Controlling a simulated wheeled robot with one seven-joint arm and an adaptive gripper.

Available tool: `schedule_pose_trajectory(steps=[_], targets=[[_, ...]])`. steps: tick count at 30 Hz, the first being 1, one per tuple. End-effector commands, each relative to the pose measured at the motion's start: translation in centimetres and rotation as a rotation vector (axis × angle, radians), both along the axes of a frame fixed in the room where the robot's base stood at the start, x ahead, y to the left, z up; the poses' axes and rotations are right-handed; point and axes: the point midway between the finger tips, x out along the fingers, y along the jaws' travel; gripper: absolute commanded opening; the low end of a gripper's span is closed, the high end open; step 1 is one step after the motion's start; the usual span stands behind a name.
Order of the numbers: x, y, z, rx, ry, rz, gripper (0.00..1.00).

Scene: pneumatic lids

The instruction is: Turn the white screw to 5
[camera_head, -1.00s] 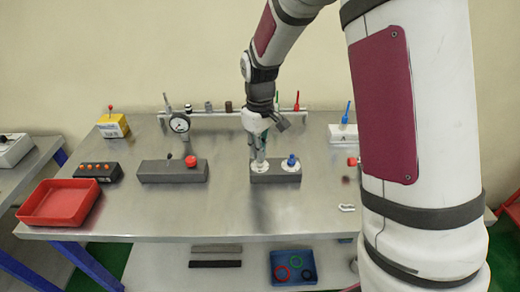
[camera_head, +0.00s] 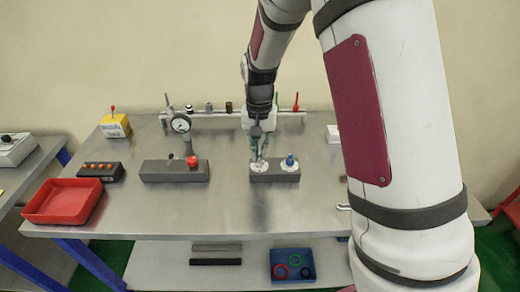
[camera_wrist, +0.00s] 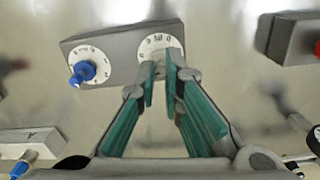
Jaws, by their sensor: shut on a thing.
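A grey block (camera_head: 275,177) on the steel table carries two round white dials. The dial under my gripper (camera_head: 258,160) is the left one in the head view; in the wrist view this white dial (camera_wrist: 160,42) is on the right, with black marks too small to read surely. My gripper (camera_wrist: 161,72) is shut on the white screw at that dial's centre, pointing down at it. The fingers hide most of the screw and part of the scale, so its setting cannot be read. The other dial has a blue screw (camera_head: 290,160), also in the wrist view (camera_wrist: 84,71).
A second grey block (camera_head: 172,173) with a red knob (camera_head: 193,160) and a gauge (camera_head: 181,124) stand to the left. A red tray (camera_head: 64,201) is at the left edge. A rail (camera_head: 222,117) runs behind. The table in front of the dial block is clear.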

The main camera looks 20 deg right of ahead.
Motion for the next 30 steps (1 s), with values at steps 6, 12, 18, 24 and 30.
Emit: schedule_pose_trajectory(steps=[6,12,18,24,30], targets=[[-0.01,0.28,0.08,0.002,-0.001,-0.184,0.0],[0.02,0.26,0.1,0.002,-0.002,-0.317,0.0],[0.05,0.27,0.06,0.003,-0.002,-0.405,0.0],[0.1,0.23,0.05,0.003,-0.003,-0.446,0.0],[0.14,0.23,0.05,0.003,-0.004,-0.455,0.0]])
